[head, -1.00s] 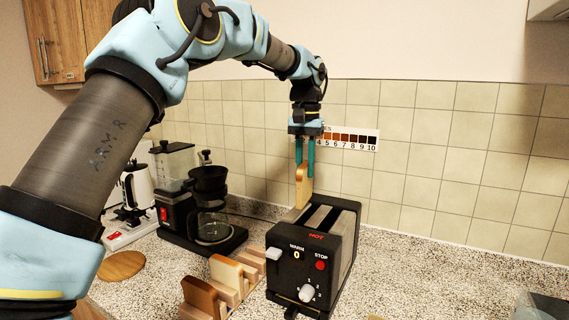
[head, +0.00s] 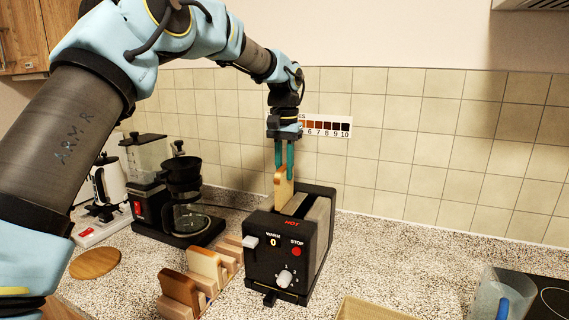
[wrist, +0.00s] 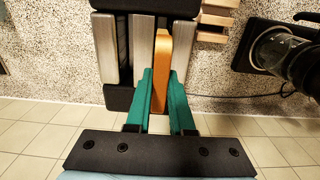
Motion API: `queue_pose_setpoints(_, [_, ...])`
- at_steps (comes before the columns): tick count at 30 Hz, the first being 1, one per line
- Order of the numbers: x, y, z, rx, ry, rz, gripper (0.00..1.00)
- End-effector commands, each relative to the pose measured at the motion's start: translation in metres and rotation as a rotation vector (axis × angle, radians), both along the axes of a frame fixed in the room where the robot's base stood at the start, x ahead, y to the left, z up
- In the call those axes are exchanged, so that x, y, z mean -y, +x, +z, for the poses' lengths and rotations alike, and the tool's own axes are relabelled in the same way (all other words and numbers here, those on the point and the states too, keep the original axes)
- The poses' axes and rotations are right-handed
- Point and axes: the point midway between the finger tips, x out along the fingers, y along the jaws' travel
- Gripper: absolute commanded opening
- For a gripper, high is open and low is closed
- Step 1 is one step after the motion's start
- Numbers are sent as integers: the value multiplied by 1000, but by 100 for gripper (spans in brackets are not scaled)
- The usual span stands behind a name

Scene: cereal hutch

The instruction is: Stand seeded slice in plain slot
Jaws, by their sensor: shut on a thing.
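My gripper (head: 284,172) is shut on a tan bread slice (head: 282,190), held upright by its upper part. The slice also shows edge-on between my green fingers in the wrist view (wrist: 163,50). The black and metal toaster (head: 266,268) is below, with two long slots. The slice is lined up over the left slot in the head view, the right one in the wrist view. Its lower edge is hidden, so I cannot tell how deep it sits. No seeds or slot labels can be made out.
A wooden rack (head: 207,285) left of the toaster holds a pale slice (head: 205,263) and a dark brown slice (head: 180,288). A coffee maker (head: 185,205) and a kettle (head: 109,182) stand farther left. A jug (head: 490,295) is at right.

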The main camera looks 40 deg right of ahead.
Motion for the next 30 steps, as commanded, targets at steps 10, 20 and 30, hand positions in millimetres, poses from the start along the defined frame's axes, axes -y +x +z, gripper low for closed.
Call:
queue_pose_setpoints(10, [0, 0, -22, 0, 1, 0, 0])
queue_pose_setpoints(20, [0, 0, -41, 0, 1, 0, 0])
queue_pose_setpoints(30, [0, 0, -50, 0, 0, 0, 0])
